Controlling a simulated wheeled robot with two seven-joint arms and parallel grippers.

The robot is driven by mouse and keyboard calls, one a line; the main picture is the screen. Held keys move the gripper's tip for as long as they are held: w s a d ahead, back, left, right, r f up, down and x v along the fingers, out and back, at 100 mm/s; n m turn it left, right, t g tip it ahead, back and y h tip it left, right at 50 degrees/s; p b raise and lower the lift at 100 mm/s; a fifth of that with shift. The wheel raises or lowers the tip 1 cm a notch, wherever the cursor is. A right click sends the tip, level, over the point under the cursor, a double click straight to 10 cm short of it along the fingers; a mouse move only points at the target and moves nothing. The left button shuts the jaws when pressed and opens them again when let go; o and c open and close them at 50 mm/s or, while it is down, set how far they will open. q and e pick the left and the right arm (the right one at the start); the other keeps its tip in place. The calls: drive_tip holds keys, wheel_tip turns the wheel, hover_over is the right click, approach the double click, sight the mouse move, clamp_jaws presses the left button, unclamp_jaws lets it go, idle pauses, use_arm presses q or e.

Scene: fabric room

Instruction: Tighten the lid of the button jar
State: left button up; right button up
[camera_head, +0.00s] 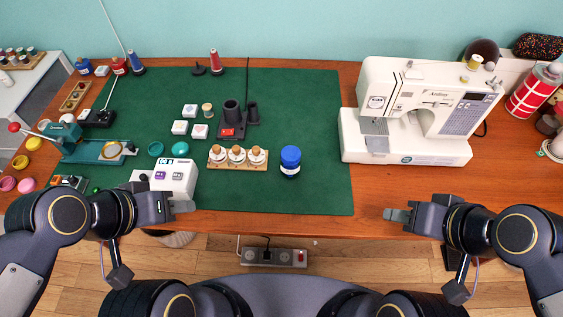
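A small blue jar (290,168) with a blue lid (291,153) and a pale band stands upright on the green mat (315,195), near the mat's front right part. It looks like the button jar; whether the lid sits tight cannot be told. My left gripper (184,207) is at the table's front edge, left of the jar and just in front of a white box. My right gripper (396,215) is at the front edge, right of the jar. Both are apart from the jar and hold nothing visible. Their finger gaps are not clear from this angle.
A wooden block with several white-and-wood knobs (238,157) stands just left of the jar. A white sewing machine (420,110) stands to the right. A white device (165,180) is by my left gripper. The mat right of the jar is clear.

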sight(297, 164)
use_arm(q)
drive_tip(key=shift+d, duration=0.1)
use_arm(e)
drive_tip(key=shift+d, duration=0.1)
